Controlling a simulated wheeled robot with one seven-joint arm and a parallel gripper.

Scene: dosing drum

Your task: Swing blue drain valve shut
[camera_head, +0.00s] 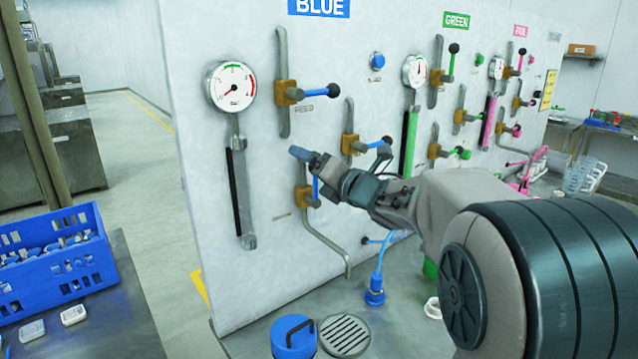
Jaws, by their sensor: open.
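The blue drain valve (307,196) is the lowest brass valve under the BLUE sign, on a grey pipe that bends down toward the drain grate (344,334). Its short blue lever (315,188) points up, roughly in line with the pipe. The lever's upper end is hidden behind my gripper. My gripper (338,157) is open, in front of the panel at the top of this lever. One finger reaches left past the lever and the other is at the right. I cannot tell whether a finger touches the lever.
Close above are the middle blue valve (350,143) and, higher, the feed valve (288,93) with its lever pointing right. A gauge (231,86) and sight tube (241,190) are at left. A blue-lidded container (294,338) stands below. Green and pink valve groups are at right.

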